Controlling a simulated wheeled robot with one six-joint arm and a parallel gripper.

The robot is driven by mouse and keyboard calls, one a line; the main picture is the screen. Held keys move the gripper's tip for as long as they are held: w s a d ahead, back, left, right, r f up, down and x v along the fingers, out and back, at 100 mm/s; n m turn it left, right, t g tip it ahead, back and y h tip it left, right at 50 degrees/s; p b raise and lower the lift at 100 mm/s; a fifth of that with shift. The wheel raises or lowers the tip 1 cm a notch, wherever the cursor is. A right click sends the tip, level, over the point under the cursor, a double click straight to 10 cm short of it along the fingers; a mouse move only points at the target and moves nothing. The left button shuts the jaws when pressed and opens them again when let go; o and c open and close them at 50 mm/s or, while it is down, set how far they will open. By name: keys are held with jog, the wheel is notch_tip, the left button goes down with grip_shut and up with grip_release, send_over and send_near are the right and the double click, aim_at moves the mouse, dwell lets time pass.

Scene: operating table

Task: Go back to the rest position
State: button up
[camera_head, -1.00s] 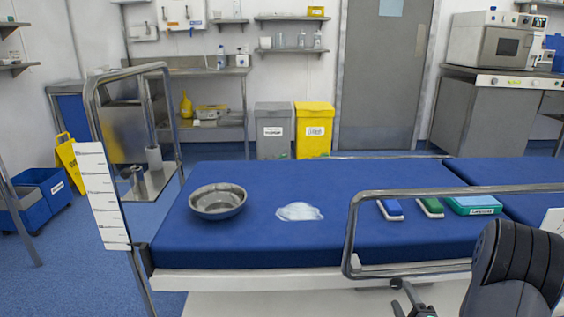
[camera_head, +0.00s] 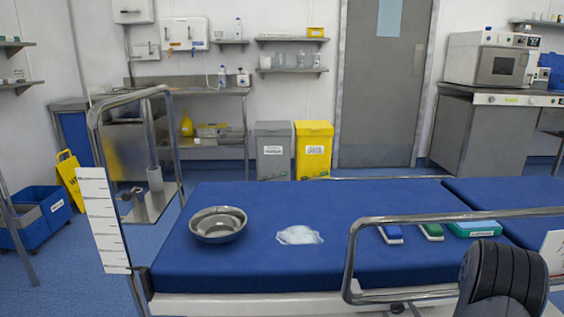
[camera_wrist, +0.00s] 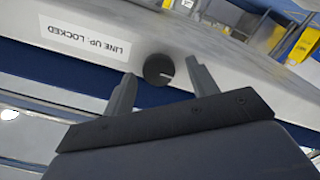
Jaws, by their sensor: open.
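In the head view a black part of my arm (camera_head: 505,280) stands at the lower right, in front of the bed rail. The gripper itself is not clearly seen there.
The blue operating table (camera_head: 350,205) bears a steel bowl (camera_head: 218,225), a crumpled pale mask-like item (camera_head: 299,235) and several small items at right. A metal rail (camera_head: 400,222) runs along its near side. Grey (camera_head: 273,150) and yellow (camera_head: 313,150) bins stand behind.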

jog(key=m+p, duration=0.1)
jog(key=p, duration=0.1)
jog(key=m+p, duration=0.4)
jog(key=shift+d+r+p, duration=0.1)
jog(key=shift+r+p, duration=0.15)
jog(key=shift+p, duration=0.1)
jog(key=m+p, duration=0.5)
jog(key=shift+f, duration=0.1)
jog(key=shift+s+d+f, duration=0.1)
jog(key=shift+s+f, duration=0.05)
jog(key=shift+s, duration=0.55)
